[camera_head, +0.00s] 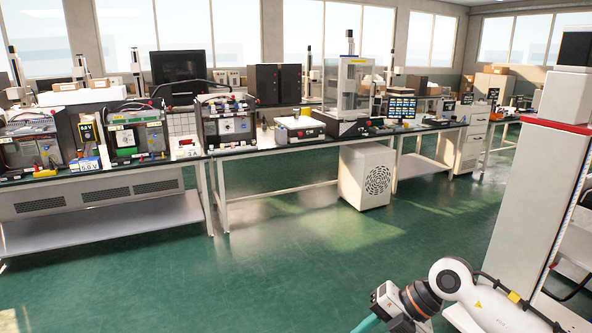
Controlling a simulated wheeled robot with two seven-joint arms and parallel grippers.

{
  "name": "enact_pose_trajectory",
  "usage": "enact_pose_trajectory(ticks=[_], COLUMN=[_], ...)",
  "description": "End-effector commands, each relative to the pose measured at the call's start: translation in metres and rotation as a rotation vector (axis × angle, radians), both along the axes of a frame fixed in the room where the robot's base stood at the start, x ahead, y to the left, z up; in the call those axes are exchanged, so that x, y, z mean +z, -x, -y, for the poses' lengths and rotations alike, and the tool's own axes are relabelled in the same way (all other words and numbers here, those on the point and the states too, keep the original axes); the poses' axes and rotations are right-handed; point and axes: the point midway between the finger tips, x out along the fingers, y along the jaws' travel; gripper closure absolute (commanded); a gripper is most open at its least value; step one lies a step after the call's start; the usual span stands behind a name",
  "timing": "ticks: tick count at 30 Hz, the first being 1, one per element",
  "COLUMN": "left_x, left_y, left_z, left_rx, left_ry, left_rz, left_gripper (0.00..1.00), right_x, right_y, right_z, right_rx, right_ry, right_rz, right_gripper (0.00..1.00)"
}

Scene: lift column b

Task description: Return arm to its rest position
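My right arm (462,283) comes in from the lower right, with a white rounded joint and a dark wrist. The end of the arm, with the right gripper (386,302), points down and left, low over the green floor. A teal piece (369,324) beside it runs off the bottom edge; I cannot tell whether it belongs to the gripper. No fingertips show clearly, so its opening is hidden. My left arm and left gripper are out of view.
A long workbench (276,147) with several instruments runs across the back. A white cabinet (364,176) with a round vent stands under it. A tall pale cabinet (533,200) with a red band stands close at the right, behind my arm. The green floor (250,270) between is clear.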

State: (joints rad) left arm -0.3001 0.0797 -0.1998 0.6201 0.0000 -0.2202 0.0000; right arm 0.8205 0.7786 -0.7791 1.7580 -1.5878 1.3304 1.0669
Motion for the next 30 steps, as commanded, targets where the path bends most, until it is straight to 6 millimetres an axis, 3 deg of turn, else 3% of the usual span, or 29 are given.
enact_pose_trajectory(ticks=[1, 3, 7, 11, 13, 16, 20, 23, 26, 30], left_x=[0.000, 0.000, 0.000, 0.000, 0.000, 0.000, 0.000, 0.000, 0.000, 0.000], left_y=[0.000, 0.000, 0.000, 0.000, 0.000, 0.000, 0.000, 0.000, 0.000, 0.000], left_z=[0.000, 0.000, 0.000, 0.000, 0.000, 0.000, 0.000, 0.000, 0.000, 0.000], left_rx=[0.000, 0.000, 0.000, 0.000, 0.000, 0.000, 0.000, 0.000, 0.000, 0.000], left_ry=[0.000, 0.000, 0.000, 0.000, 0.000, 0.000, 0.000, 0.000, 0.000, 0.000], left_rz=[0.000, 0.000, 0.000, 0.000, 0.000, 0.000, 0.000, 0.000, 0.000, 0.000], left_gripper=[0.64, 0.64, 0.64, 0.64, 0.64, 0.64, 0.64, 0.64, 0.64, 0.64], right_x=[0.005, 0.023, 0.067, 0.106, 0.118, 0.119, 0.089, 0.046, -0.007, -0.076], right_y=[0.011, 0.020, 0.031, 0.027, 0.020, 0.009, 0.002, 0.009, 0.033, 0.088], right_z=[-0.035, -0.072, -0.113, -0.115, -0.102, -0.072, -0.024, 0.012, 0.041, 0.063], right_rx=[0.027, 0.028, -0.066, -0.280, -0.442, -0.715, -1.123, -1.452, -1.762, -2.093], right_ry=[-0.161, -0.381, -0.764, -1.093, -1.232, -1.376, -1.446, -1.401, -1.273, -0.999], right_rz=[0.024, 0.064, 0.125, 0.160, 0.164, 0.153, 0.092, 0.009, -0.110, -0.307], right_gripper=[0.73, 0.73, 0.73, 0.73, 0.73, 0.73, 0.73, 0.73, 0.73, 0.73])
